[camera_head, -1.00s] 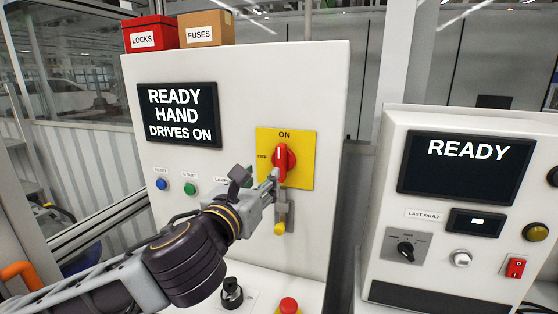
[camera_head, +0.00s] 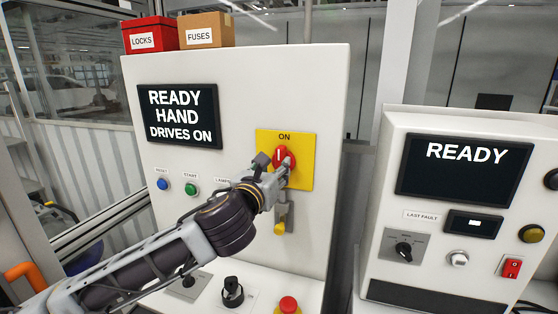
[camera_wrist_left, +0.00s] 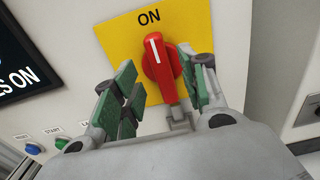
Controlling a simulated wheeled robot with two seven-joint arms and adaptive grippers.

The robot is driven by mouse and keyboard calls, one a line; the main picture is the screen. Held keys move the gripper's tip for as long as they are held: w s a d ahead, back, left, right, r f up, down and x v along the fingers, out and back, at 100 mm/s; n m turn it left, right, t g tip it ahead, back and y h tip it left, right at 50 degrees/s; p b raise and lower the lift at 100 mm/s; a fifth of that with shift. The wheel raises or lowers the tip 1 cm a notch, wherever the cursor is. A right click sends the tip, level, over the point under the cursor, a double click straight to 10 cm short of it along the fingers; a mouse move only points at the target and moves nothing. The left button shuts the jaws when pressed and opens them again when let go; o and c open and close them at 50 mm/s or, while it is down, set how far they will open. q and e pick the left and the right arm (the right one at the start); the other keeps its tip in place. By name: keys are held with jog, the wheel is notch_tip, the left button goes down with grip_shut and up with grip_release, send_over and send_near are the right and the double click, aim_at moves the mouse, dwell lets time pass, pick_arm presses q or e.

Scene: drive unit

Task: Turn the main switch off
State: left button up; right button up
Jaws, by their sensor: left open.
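The main switch is a red rotary handle (camera_head: 283,157) on a yellow plate (camera_head: 300,143) marked ON at the top, on the front of the white cabinet. Its white line points up toward ON. In the left wrist view the red handle (camera_wrist_left: 160,68) stands between the green-padded fingers of my left gripper (camera_wrist_left: 163,92), with a gap visible on the left side. My left gripper (camera_head: 273,166) is open at the handle; it partly hides the plate and the OFF mark. Whether the right finger touches the handle I cannot tell. My right gripper is not in view.
A yellow-ended latch (camera_head: 281,222) hangs just below the plate. The screen (camera_head: 180,115) reads READY, HAND, DRIVES ON. Blue (camera_head: 162,184) and green (camera_head: 191,189) buttons sit left. A black knob (camera_head: 232,291) and red button (camera_head: 288,305) are below. A second panel (camera_head: 395,200) stands right.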

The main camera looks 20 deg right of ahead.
aim_at(279, 162)
pick_arm(q)
jog(key=shift+p+x, duration=0.45)
jog(key=shift+x, duration=1.9)
jog(key=shift+c, duration=0.4)
grip_shut()
